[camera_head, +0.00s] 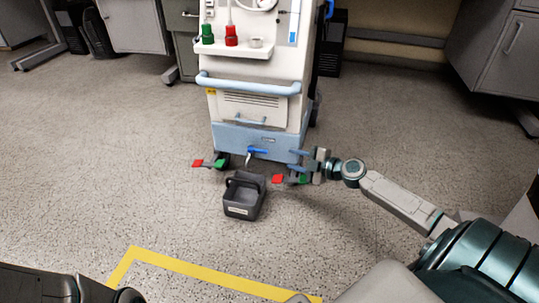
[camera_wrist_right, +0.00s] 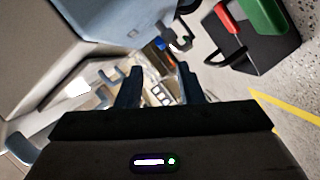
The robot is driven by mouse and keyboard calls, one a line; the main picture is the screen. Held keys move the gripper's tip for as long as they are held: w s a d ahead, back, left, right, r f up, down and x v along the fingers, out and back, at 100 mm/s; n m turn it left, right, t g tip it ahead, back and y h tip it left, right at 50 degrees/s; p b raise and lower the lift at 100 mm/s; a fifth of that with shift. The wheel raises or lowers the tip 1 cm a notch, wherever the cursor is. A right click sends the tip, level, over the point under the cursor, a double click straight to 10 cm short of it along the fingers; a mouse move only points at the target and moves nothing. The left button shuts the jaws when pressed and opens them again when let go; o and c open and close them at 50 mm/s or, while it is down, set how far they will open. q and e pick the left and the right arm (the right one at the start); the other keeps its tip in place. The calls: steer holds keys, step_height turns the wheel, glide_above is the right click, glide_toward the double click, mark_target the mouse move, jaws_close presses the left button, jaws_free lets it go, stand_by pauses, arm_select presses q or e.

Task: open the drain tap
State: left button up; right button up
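The drain tap (camera_head: 257,152) has a blue lever and sits low on the front of the white and blue machine (camera_head: 250,105). In the right wrist view, a blue part and metal spout, apparently the tap (camera_wrist_right: 178,43), show beyond the fingertips. My right gripper (camera_head: 298,162) is beside the machine's lower right front corner, to the right of the tap and apart from it. Its two fingers (camera_wrist_right: 160,80) are spread with nothing visible between them. My left gripper is not in view.
A dark bucket (camera_head: 242,200) with a raised handle stands on the floor before the machine. Red-and-green pedals (camera_head: 208,163) flank the base; the right pair (camera_head: 290,179) is just below my right gripper. Yellow tape (camera_head: 190,267) marks the floor; open floor lies left.

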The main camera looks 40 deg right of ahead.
mark_target(268, 152)
steer(key=b+x, duration=0.1)
steer(key=x, duration=0.9)
steer(key=shift+w+a, duration=0.2)
steer(key=shift+w, duration=0.1)
jaws_close()
